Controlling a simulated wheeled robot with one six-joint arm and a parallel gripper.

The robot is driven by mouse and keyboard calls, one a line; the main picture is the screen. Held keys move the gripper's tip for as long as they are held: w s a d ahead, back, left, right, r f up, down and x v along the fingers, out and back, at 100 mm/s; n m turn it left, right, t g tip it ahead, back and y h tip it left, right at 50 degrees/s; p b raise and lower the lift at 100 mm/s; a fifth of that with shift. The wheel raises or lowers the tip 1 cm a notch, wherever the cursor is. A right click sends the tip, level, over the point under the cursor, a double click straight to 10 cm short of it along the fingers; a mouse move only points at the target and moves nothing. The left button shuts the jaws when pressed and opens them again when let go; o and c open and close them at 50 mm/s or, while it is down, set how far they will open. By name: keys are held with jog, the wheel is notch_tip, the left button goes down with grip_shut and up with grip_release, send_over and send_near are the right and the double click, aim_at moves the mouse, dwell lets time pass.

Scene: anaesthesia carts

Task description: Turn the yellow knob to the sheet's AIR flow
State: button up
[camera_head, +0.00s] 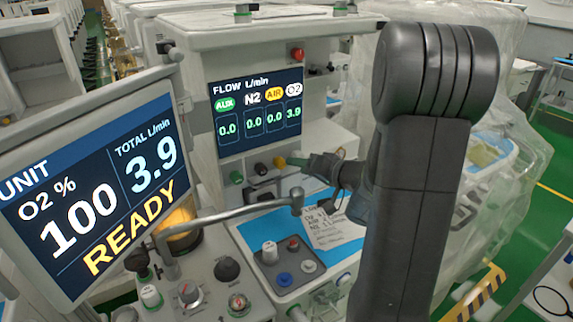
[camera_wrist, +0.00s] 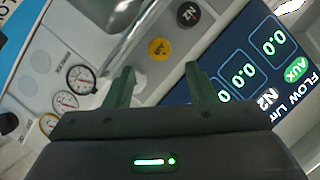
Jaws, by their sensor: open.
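The yellow knob (camera_head: 280,162) sits under the flow display, just left of my gripper (camera_head: 300,161). In the wrist view the yellow knob (camera_wrist: 160,48) shows its AIR label beyond the gap between my open fingers (camera_wrist: 160,76). The fingers are apart from it and hold nothing. The flow display (camera_head: 258,110) reads AUX 0.0, N2 0.0, AIR 0.0 and O2 3.9. The handwritten sheet (camera_head: 335,232) lies on the blue worktop; its figures are too small to read surely and my arm hides part of its surroundings.
A black knob (camera_head: 260,168) and a green knob (camera_head: 236,177) are left of the yellow one. A grey jointed metal arm (camera_head: 240,210) crosses in front of the worktop. A large monitor (camera_head: 95,195) stands at left. Pressure gauges (camera_wrist: 80,80) show in the wrist view.

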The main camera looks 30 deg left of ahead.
aim_at(284, 164)
jog(key=x, duration=0.6)
jog(key=c, duration=1)
